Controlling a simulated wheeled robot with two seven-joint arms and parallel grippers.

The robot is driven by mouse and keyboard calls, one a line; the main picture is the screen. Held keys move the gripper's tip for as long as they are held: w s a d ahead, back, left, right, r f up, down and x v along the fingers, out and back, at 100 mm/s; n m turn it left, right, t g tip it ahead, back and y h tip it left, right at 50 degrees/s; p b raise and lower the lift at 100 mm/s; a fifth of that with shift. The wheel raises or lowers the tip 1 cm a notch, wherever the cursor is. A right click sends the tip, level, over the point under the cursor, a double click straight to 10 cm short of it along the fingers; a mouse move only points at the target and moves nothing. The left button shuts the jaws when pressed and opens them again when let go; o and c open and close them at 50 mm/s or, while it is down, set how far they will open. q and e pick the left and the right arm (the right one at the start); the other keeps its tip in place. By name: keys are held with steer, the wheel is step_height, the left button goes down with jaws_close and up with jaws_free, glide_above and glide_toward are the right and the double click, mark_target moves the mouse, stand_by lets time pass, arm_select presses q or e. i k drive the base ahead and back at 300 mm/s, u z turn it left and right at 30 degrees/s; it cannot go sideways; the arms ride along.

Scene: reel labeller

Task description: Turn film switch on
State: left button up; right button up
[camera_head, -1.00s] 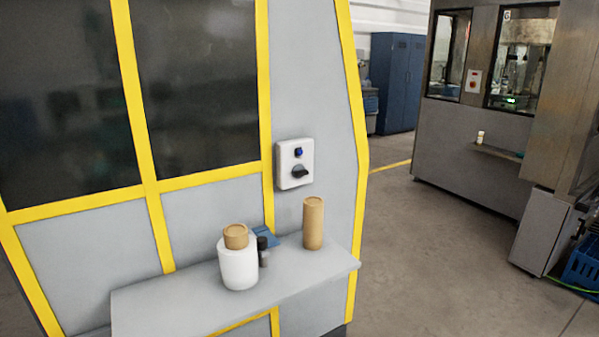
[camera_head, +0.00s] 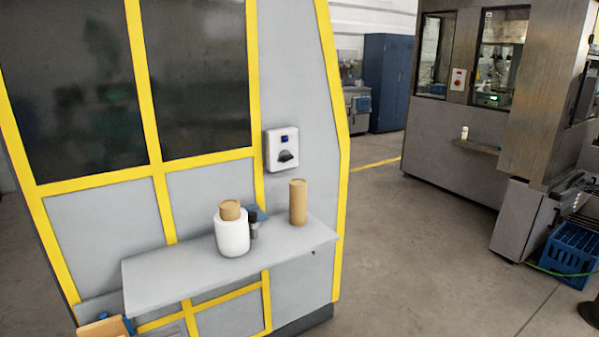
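A white switch box (camera_head: 282,149) is mounted on the grey panel of the yellow-framed machine, above the right part of a shelf. It carries a black rotary knob (camera_head: 286,156) and a small blue indicator or button (camera_head: 284,138) above the knob. The knob looks turned to a slanted or near-sideways position; its exact setting is too small to tell. Neither of my grippers shows in the head view.
A grey shelf (camera_head: 150,277) juts out below the switch. On it stand a white roll (camera_head: 232,237) with a brown roll (camera_head: 230,210) on top, a dark small object (camera_head: 254,226) and a tall brown cylinder (camera_head: 298,203). Open floor (camera_head: 400,260) lies to the right.

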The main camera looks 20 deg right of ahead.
mark_target(285, 156)
steer(key=u, duration=0.1)
steer(key=k, duration=0.55)
steer(key=z, duration=1.15)
steer(key=i, duration=0.9)
steer(key=u, duration=0.5)
steer(key=i, duration=0.95)
steer(key=u, duration=1)
